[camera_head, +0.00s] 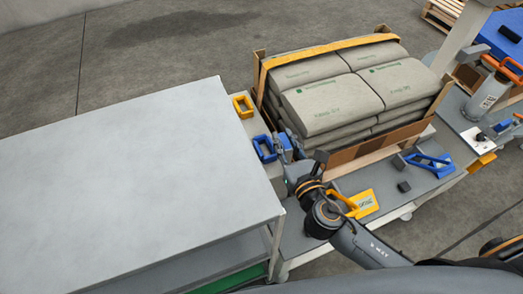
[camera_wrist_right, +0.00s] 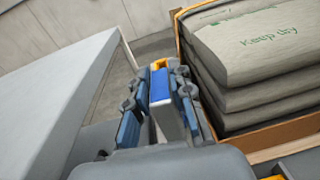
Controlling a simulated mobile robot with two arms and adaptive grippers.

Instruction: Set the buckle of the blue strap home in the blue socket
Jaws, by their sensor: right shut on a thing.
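The blue socket (camera_head: 264,148), a blue open frame, sits on a pale ledge between the grey table and the bag stack. My right gripper (camera_head: 284,148) is just right of it, low beside the stack. In the right wrist view, my right gripper (camera_wrist_right: 163,115) is shut on a blue and grey piece, which looks like the buckle (camera_wrist_right: 160,88), upright between its fingers. I cannot tell whether the buckle touches the socket. The blue strap itself cannot be made out. My left gripper is not in view.
A yellow socket (camera_head: 243,106) stands behind the blue one. Grey bags (camera_head: 330,100) under a yellow strap (camera_head: 330,48) fill the pallet on the right. The large grey table (camera_head: 130,190) is bare. A yellow-handled piece (camera_head: 362,204) and a blue-handled piece (camera_head: 428,165) lie nearer, to the right.

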